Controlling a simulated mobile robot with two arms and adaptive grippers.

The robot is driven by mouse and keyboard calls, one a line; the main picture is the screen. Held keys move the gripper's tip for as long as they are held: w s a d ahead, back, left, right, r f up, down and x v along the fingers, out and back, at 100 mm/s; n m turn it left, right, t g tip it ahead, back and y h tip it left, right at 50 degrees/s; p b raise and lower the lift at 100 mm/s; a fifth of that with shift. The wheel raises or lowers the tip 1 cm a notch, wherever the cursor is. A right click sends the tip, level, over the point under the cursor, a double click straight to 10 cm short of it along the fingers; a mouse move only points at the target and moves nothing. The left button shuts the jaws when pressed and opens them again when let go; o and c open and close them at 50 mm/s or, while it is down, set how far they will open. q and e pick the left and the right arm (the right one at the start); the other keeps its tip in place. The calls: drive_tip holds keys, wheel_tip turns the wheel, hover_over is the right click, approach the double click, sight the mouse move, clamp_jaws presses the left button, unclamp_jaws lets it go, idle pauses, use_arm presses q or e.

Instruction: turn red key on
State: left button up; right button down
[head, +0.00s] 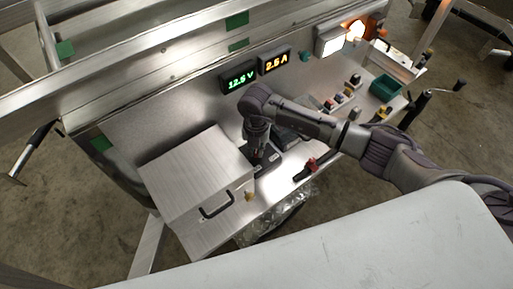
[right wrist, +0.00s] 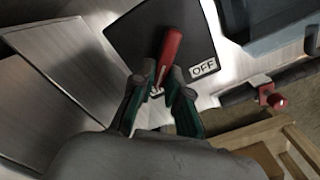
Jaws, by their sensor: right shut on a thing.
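The red key (right wrist: 170,48) is a long red handle on a black plate (right wrist: 136,35), seen in the right wrist view. It slants up and slightly right from between my fingertips. A white OFF label (right wrist: 204,68) lies to its right; another label (right wrist: 156,91), mostly hidden by the fingers, is at its lower end. My right gripper (right wrist: 160,76) is shut on the lower part of the key. In the head view my right gripper (head: 257,156) reaches down to the black plate (head: 268,160), and hides the key. My left gripper is not in view.
A metal box (head: 195,175) with a black handle stands left of the plate. A red-handled part (head: 309,168) sits to the right. Displays (head: 239,79) reading 12.5 V and 2.5 A are behind. A green bin (head: 386,88) and several small switches are farther right.

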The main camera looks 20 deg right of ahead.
sight(256, 151)
drive_tip(key=shift+w, duration=0.1)
drive_tip(key=c, duration=1.2)
unclamp_jaws()
drive_tip(key=shift+o, duration=0.2)
wheel_tip(256, 151, up, 12)
